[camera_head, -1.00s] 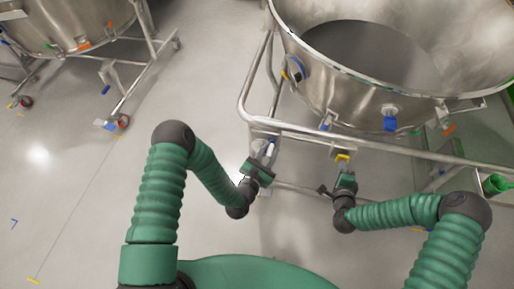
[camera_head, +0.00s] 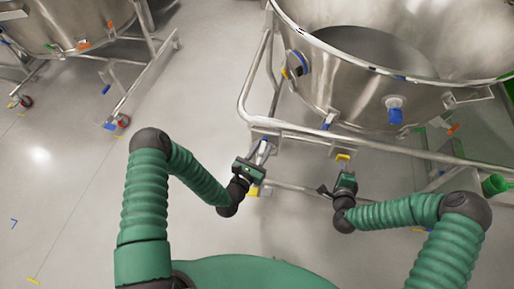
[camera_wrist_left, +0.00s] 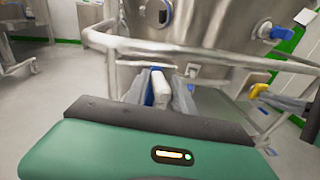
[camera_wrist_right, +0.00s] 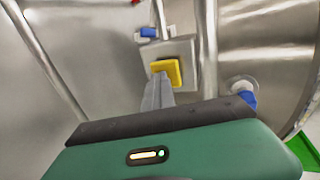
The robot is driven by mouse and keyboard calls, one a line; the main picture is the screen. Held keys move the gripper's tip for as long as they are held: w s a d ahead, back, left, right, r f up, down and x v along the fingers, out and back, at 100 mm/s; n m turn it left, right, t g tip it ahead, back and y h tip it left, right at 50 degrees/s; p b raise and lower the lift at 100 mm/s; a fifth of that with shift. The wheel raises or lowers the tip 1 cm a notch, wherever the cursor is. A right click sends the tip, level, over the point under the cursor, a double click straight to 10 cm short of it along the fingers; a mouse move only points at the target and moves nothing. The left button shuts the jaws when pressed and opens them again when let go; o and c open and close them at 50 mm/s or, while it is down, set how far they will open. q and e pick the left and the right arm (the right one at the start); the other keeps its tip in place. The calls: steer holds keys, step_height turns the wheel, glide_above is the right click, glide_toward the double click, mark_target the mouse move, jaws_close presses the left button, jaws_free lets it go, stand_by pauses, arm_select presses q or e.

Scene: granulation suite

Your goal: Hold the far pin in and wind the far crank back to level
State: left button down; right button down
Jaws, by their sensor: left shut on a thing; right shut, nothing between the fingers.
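My left gripper (camera_head: 261,158) is shut on a pale crank handle (camera_wrist_left: 163,86), low at the front of the large steel vessel's frame. A blue part shows beside the handle, between the fingers in the left wrist view. My right gripper (camera_head: 345,172) is shut with nothing between its fingers, to the right of the left one. Its closed fingertips point at the yellow pin (camera_wrist_right: 172,70) on a grey bracket, and also overlap it in the right wrist view. I cannot tell how far in the pin is. The pin also shows in the head view (camera_head: 343,157).
The steel vessel (camera_head: 330,95) stands in a tubular frame (camera_head: 243,105), whose rails run close to both grippers. Blue-handled fittings (camera_head: 395,115) stick out of its wall. A second wheeled vessel (camera_head: 70,22) stands back left. The floor at left is clear.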

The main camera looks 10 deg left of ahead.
arm_select(q)
steer(key=shift+a, duration=0.35)
stand_by(0.8)
stand_by(0.7)
steer(key=shift+s+f, duration=0.1)
steer(key=shift+f, duration=0.05)
steer(key=shift+d, duration=0.1)
arm_select(e)
steer(key=s, duration=0.8)
arm_select(q)
steer(key=c, duration=1.1)
jaws_free()
steer(key=v, duration=0.3)
steer(key=d+v, duration=0.1)
steer(key=v, duration=0.2)
steer(key=d+v, duration=0.1)
steer(key=v, duration=0.2)
steer(key=shift+s+f, duration=0.1)
steer(key=shift+s, duration=0.45)
